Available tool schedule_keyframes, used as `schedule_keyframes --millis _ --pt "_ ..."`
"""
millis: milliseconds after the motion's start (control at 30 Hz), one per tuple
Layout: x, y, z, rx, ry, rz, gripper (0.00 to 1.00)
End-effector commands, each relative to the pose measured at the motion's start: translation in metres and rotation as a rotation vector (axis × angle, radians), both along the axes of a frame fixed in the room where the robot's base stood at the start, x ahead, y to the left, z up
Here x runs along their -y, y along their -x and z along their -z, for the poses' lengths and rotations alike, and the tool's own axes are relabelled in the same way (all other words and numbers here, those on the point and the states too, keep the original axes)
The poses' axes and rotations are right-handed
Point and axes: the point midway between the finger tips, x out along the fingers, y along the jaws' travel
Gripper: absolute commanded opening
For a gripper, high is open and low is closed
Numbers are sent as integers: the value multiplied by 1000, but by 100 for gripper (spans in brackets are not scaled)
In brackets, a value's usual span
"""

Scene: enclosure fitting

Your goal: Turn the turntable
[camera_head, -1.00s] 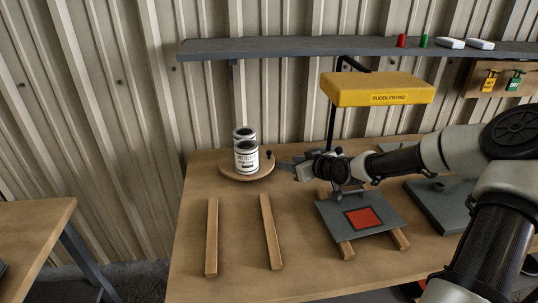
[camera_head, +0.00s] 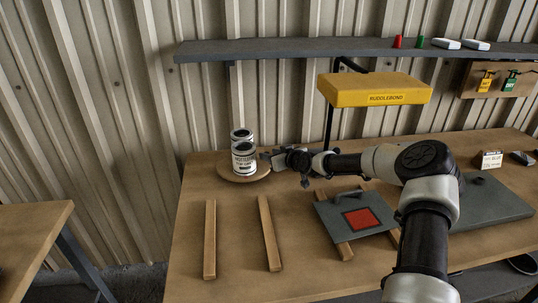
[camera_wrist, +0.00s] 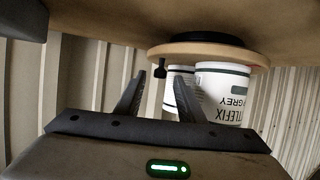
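The turntable (camera_head: 240,178) is a round wooden disc at the back left of the workbench. Two white labelled cans (camera_head: 244,160) stand on it, one behind the other. The wrist view, upside down, shows the disc (camera_wrist: 215,50) with the cans (camera_wrist: 222,92) and a small dark knob (camera_wrist: 160,68) at its rim. My gripper (camera_head: 264,156) is at the disc's right edge and hides the knob in the head view. In the wrist view my gripper (camera_wrist: 160,77) is open, its fingertips either side of the knob. Whether they touch it cannot be told.
Two wooden rails (camera_head: 268,232) lie in front of the turntable. A grey plate with a red square (camera_head: 350,218) rests on rails to the right. A yellow RUDDLEBOND box (camera_head: 374,90) hangs above, under a wall shelf (camera_head: 300,48). A grey slab (camera_head: 488,203) lies further right.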

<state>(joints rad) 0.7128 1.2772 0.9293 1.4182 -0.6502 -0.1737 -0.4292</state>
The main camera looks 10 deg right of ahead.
Motion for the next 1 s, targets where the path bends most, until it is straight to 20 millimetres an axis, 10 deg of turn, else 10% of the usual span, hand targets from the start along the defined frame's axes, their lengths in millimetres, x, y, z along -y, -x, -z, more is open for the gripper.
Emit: schedule_keyframes --millis 467,700,1000 --pt "-6 -15 7 0 0 0 35" --pt "-6 -15 7 0 0 0 0" --pt "-7 -15 6 0 1 3 0"
